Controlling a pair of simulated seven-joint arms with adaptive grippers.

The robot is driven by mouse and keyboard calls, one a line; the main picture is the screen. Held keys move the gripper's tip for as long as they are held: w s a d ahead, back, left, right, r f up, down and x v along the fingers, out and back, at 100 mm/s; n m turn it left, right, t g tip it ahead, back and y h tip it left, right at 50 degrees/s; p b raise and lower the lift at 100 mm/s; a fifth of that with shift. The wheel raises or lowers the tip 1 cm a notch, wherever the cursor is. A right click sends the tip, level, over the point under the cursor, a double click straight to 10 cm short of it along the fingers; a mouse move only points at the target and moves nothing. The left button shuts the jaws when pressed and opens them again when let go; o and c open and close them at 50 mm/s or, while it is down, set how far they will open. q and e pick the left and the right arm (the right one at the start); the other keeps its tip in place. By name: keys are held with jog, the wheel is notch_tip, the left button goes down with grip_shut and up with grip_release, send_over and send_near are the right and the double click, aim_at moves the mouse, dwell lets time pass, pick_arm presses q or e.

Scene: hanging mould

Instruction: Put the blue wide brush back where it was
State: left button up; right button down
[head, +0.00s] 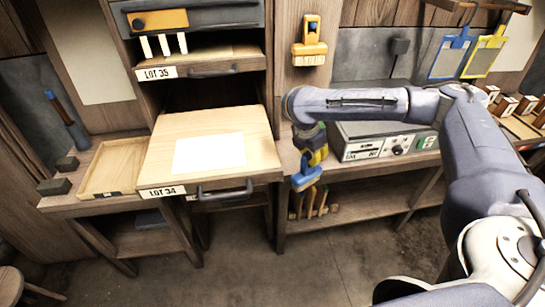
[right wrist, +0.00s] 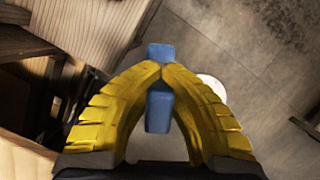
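The blue wide brush (head: 305,174) hangs below my right gripper (head: 314,158), in front of the bench edge to the right of the open drawer. In the right wrist view the yellow fingers (right wrist: 160,72) close around its blue handle (right wrist: 159,105). The brush is clear of the bench in the head view, and its bristles are hard to make out. My left gripper is in neither view.
A drawer marked LOT 34 (head: 161,168) stands pulled out, with a white sheet (head: 209,152) on it. A yellow brush (head: 309,46) hangs on the post above. A grey control box (head: 362,147) is on the right bench. Wooden-handled tools (head: 310,203) stand on the shelf below.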

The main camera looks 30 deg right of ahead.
jog(key=shift+w+a, duration=0.1)
jog(key=shift+a, duration=0.05)
jog(key=shift+w+m, duration=0.25)
jog(key=shift+m, duration=0.15)
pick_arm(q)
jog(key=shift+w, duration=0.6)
pick_arm(e)
jog(key=w+d+f, duration=0.1)
jog(key=w+d, duration=0.1)
jog(key=w, duration=0.6)
jog(key=w+d+f, duration=0.2)
jog(key=w+d, duration=0.1)
jog(key=w, duration=0.5)
jog(key=shift+w+f, duration=0.2)
jog(key=shift+f, duration=0.1)
jog(key=shift+f, duration=0.15)
jog(key=c, duration=1.6)
grip_release()
jog(key=v, duration=1.2)
jog(key=shift+w+d+r, duration=0.15)
jog(key=shift+d+r, duration=0.05)
